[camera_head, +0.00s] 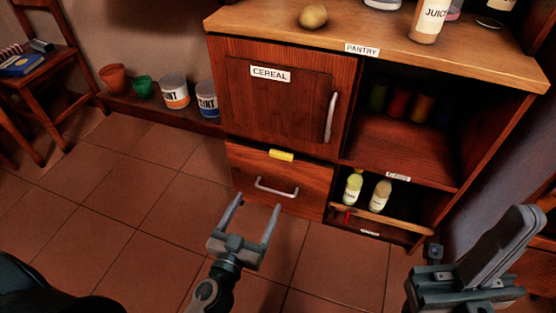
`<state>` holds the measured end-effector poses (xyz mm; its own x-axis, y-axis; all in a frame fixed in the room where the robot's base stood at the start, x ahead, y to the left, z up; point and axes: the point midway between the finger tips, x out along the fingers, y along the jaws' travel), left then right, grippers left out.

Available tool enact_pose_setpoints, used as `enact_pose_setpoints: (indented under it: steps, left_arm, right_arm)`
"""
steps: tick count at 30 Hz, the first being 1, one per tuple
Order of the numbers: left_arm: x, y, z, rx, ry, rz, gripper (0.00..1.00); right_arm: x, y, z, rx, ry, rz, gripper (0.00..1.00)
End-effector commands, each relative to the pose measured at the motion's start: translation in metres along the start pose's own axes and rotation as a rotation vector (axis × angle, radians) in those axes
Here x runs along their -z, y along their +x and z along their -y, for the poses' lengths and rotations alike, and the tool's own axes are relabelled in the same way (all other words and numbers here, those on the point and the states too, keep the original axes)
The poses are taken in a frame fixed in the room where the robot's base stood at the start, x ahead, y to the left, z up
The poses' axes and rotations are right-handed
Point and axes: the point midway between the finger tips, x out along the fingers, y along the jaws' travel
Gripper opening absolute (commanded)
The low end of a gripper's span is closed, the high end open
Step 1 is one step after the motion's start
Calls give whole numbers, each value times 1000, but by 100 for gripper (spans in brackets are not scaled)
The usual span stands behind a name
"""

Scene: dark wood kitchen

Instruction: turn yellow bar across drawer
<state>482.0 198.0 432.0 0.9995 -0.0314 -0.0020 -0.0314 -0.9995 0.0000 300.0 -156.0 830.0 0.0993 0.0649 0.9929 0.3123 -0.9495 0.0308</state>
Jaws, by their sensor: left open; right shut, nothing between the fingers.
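A small yellow bar (281,155) lies level along the top edge of the drawer front, just under the cereal door. The wooden drawer (240,172) looks shut and has a curved metal handle (276,188) below the bar. My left gripper (255,205) is open and empty, pointing up toward the drawer with its fingers below and around the handle in the picture; I cannot tell whether it touches. My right gripper (510,235) is at the lower right, shut and empty, away from the drawer.
The cereal door (290,110) above is closed, with an upright handle (331,117). An open shelf to the right holds two bottles, one of them pale yellow (353,187). Paint cans (174,91) and pots stand at the left wall. The tiled floor before the drawer is clear.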

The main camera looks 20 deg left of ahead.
Motion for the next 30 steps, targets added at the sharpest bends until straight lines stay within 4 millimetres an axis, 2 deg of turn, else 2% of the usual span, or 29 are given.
enact_pose_setpoints:
  steps: [8,14,30]
  left_arm:
    - [1,4,-1,-2,0,-2,75]
    - [2,18,-1,-4,1,-4,75]
    - [2,98,-1,-4,2,-4,75]
  right_arm:
    - [0,3,1,-5,4,-9,0]
    - [1,7,1,-9,3,-17,0]
    - [1,-3,-1,-1,-10,29,0]
